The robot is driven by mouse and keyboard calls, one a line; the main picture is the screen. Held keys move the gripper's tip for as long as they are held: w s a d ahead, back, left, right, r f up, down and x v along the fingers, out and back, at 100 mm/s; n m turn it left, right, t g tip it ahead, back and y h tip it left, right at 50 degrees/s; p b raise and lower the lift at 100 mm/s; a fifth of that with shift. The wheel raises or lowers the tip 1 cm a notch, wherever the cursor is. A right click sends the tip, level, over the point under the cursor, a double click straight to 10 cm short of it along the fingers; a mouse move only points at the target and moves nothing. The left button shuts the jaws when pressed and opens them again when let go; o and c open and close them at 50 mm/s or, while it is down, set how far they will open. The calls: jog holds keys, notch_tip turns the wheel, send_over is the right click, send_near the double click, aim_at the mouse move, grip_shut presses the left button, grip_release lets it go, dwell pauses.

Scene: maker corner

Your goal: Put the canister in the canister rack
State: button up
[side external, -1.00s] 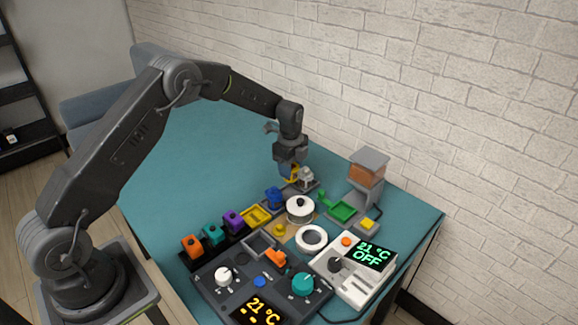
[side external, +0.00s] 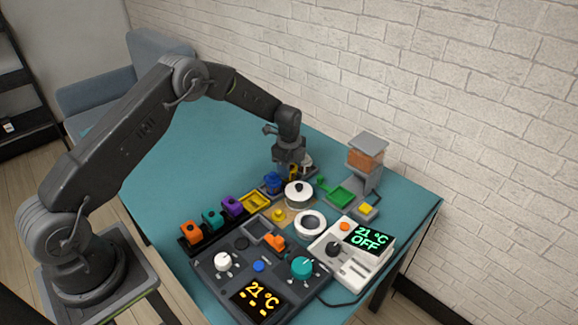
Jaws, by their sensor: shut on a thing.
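My gripper (side external: 291,171) points down over the far part of the teal table, just behind the blue canister. It is shut on a small yellow canister (side external: 293,173), mostly hidden by the fingers. The black canister rack (side external: 184,245) runs diagonally along the near left side. An orange canister (side external: 193,231), a teal one (side external: 212,219), a purple one (side external: 231,206) and a blue one (side external: 272,181) stand in its row. Between purple and blue is a low yellow-rimmed slot (side external: 254,202) that looks empty. The held canister is right of and beyond this slot.
A white round lidded pot (side external: 298,195) stands right of the slot, close to the blue canister. A grey object (side external: 307,162) is partly hidden behind my gripper. A green tray (side external: 341,196), a hopper stand (side external: 366,160) and two control panels (side external: 208,278) fill the right and front.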

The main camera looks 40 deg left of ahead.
jog(key=shift+f, duration=0.45)
dwell(0.3)
jog(key=o, duration=1)
jog(key=shift+o, duration=0.2)
jog(key=shift+r, duration=3.45)
